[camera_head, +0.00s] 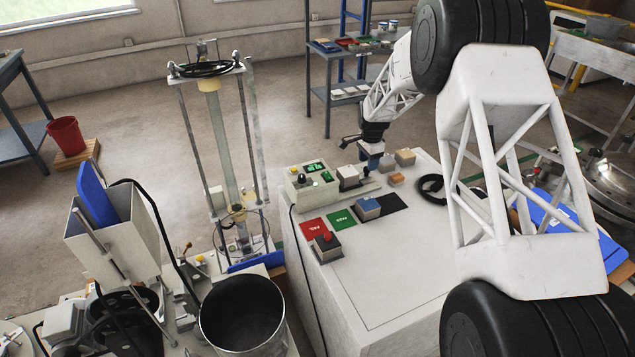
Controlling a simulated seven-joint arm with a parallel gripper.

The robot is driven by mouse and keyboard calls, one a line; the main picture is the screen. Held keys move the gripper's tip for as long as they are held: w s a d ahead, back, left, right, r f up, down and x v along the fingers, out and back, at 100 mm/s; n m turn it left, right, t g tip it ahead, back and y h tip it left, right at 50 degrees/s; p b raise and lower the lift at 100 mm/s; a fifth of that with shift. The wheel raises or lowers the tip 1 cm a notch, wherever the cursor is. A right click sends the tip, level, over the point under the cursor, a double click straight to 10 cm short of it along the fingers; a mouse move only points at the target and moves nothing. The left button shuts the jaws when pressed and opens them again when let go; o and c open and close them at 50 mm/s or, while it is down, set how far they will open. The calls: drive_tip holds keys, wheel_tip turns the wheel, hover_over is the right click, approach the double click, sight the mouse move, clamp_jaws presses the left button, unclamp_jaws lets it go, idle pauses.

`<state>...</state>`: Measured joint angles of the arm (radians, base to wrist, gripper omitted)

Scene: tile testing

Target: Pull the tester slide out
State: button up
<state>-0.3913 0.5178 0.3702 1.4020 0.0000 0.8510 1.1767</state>
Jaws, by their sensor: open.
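The tester (311,186) is a pale box with green displays and a dark knob, on the white bench top. A low pale strip that looks like its slide (358,190) reaches right from it. A grey block with a dark base (349,176) sits at the slide. My gripper (371,159) is over the back of the bench, just right of and behind this block. It is open. The fingertips are small and partly hidden here; I cannot tell whether they touch anything.
Grey and tan tiles (404,158) lie right of my gripper. A red mat (313,229), a green mat (341,219) and a black mat lie in front. The bench front is clear.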

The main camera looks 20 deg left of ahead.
drive_tip(key=shift+r, duration=1.95)
drive_tip(key=shift+s+d+r, duration=0.1)
drive_tip(key=shift+d+r, duration=0.15)
drive_tip(key=shift+r, duration=0.1)
drive_tip(key=s+d+r+n+t, duration=0.1)
drive_tip(key=s+d+r+n, duration=0.3)
drive_tip(key=s+d+r, duration=1.95)
drive_tip(key=s+d+r+n, duration=0.1)
drive_tip(key=s+d+r, duration=0.15)
drive_tip(key=s, duration=0.35)
drive_tip(key=s+d+r+n+t, duration=0.1)
drive_tip(key=s+d, duration=0.2)
drive_tip(key=s, duration=0.3)
drive_tip(key=s+d+r+n, duration=0.1)
drive_tip(key=s+d, duration=0.2)
drive_tip(key=s, duration=0.3)
drive_tip(key=s+d+f+n, duration=0.1)
drive_tip(key=s+d, duration=0.1)
drive_tip(key=s, duration=0.7)
drive_tip(key=s+d+f, duration=0.1)
drive_tip(key=s+d, duration=0.1)
drive_tip(key=s, duration=0.6)
drive_tip(key=shift+s+d+f+n+t, duration=0.3)
drive_tip(key=shift+s+f+n, duration=0.05)
drive_tip(key=shift+f+n, duration=0.05)
